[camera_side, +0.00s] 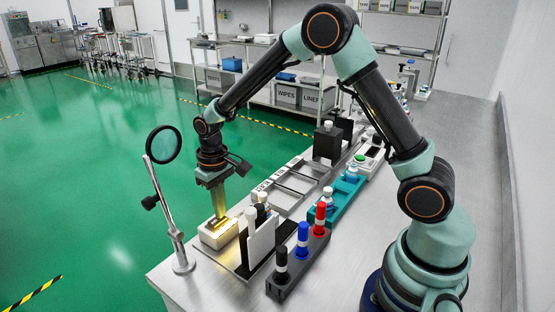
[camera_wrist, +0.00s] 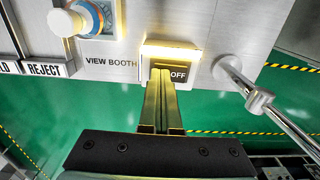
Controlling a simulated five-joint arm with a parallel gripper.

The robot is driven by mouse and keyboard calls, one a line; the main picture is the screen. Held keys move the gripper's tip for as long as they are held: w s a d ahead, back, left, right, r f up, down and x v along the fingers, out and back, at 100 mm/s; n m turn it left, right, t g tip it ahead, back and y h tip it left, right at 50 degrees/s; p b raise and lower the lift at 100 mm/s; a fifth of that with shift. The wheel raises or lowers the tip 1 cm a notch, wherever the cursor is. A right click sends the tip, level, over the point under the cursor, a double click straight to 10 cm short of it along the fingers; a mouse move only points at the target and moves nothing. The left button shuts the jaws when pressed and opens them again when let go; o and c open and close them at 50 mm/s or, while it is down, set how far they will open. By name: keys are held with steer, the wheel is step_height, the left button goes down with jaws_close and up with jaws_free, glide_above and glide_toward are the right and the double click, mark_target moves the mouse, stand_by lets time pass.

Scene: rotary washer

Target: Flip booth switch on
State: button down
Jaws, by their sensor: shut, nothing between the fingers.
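The booth switch (camera_side: 207,240) is a small pale box at the near left end of the bench in the side view. In the wrist view the booth switch (camera_wrist: 192,58) shows a glowing strip along its upper edge and a dark plate lettered OFF at its right. My gripper (camera_side: 219,216) points down onto the box, its brass-coloured fingers shut and empty. In the wrist view my gripper (camera_wrist: 161,72) covers the part left of OFF, so I cannot see that side. I cannot tell whether the fingertips touch the switch.
A magnifier on a metal stand (camera_side: 180,262) rises left of the switch. A white panel (camera_side: 261,240) and a dark rack (camera_side: 292,275) with red, blue and black-capped items stand right of it. A white-capped vial (camera_wrist: 65,22) and VIEW BOOTH lettering (camera_wrist: 111,63) lie left in the wrist view.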

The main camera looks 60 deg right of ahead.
steer(key=shift+r, duration=3.5)
steer(key=s+d+r+t, duration=0.4)
steer(key=s+r, duration=0.7)
steer(key=s, duration=0.4)
steer(key=shift+s+r+t, duration=0.3)
steer(key=shift+s+t, duration=0.05)
steer(key=shift+t, duration=0.45)
